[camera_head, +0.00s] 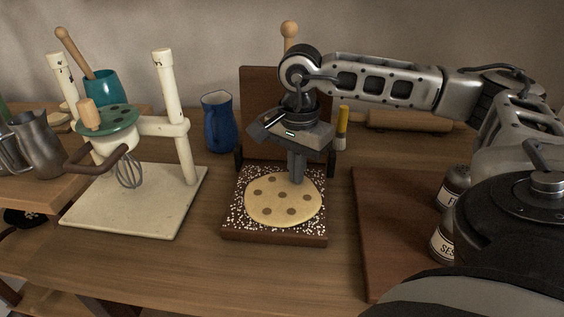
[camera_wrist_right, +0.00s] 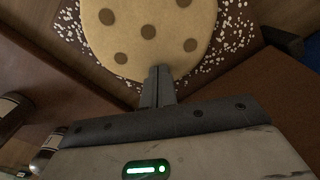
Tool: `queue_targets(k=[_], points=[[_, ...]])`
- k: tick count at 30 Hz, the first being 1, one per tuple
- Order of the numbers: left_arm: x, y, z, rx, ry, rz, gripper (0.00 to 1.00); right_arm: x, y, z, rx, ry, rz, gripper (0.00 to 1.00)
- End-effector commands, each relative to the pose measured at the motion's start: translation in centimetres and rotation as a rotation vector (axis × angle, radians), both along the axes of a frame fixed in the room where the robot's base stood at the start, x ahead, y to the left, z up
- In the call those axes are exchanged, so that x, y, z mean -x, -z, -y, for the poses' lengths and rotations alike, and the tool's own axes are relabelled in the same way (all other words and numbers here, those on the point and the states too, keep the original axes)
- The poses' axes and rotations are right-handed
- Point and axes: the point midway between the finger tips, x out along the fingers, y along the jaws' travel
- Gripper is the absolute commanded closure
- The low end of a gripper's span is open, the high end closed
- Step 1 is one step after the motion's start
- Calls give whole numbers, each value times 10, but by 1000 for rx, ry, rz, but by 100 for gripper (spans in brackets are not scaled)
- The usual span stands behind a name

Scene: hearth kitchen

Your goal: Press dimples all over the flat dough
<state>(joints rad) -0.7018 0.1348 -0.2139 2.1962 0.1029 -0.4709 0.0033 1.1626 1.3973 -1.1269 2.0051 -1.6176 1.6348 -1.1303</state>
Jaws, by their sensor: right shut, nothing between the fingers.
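The flat round dough (camera_head: 283,206) lies on a dark, white-speckled board (camera_head: 235,222) in the head view. Several brown round dimples mark its surface. It also shows at the top of the right wrist view (camera_wrist_right: 165,15), cut off by the frame. My right gripper (camera_head: 297,180) points down over the dough's back edge with its fingers shut together and empty. In the right wrist view the fingertips (camera_wrist_right: 161,70) are at or just above the dough's edge; I cannot tell whether they touch. My left gripper is not in view.
A white mixer stand with a whisk (camera_head: 130,172) is left of the board. A blue jug (camera_head: 219,122) stands behind. A dark upright panel (camera_head: 258,90) rises behind the dough. A brown board (camera_head: 400,230) and labelled jars (camera_head: 443,243) are at right.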

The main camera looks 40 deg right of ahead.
Motion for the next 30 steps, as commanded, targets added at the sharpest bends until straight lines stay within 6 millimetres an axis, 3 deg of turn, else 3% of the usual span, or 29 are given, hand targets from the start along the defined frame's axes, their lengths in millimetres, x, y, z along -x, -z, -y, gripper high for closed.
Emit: queue_targets(k=[11, 20, 30], points=[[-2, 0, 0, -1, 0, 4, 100, 1, 3, -1, -1, -2, -8, 100], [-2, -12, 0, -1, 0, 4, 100, 1, -13, -1, -1, -2, -7, 100], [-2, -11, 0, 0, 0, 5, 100, 1, -14, 0, 0, -1, -4, 100]])
